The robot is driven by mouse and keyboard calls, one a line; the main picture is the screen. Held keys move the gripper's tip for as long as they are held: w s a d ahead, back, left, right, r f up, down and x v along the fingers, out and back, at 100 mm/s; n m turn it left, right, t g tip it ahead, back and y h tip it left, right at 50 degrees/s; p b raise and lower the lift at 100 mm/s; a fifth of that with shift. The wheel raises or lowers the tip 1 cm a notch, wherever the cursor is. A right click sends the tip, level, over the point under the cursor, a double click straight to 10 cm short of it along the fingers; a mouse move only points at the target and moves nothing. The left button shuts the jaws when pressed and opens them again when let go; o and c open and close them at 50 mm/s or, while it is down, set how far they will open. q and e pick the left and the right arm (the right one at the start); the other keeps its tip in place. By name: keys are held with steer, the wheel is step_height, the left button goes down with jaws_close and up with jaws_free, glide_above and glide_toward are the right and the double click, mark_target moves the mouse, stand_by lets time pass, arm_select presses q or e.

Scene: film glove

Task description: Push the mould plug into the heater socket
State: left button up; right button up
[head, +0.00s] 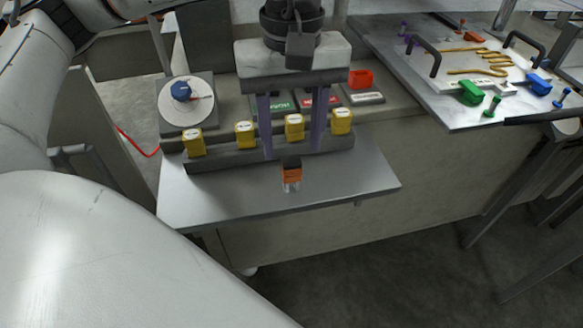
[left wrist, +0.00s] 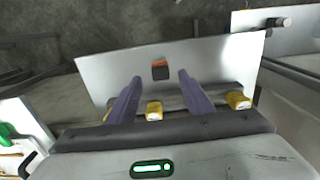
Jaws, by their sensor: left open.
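A small orange and black block with pale prongs (head: 292,175), which looks like the plug, lies on the grey metal shelf, near its front middle. It also shows in the left wrist view (left wrist: 160,69). My left gripper (head: 292,154) is open and empty, its two purple fingers pointing down, spread behind and above the block. In the left wrist view the fingers (left wrist: 160,79) frame the block without touching it. Several yellow blocks (head: 245,134) stand along a dark rail (head: 230,158) behind it. I cannot tell which part is the heater socket. My right gripper is out of view.
A dial with a blue knob (head: 181,92) sits at the back left. A red block (head: 360,79) and labelled plates (head: 365,97) stand behind the rail. A board with coloured clips (head: 440,100) is at the right. The shelf's front right is bare.

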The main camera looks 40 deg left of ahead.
mark_target(291, 160)
arm_select(q)
step_height(291, 160, down, 5)
steer(key=shift+s, duration=0.1)
steer(key=c, duration=1.1)
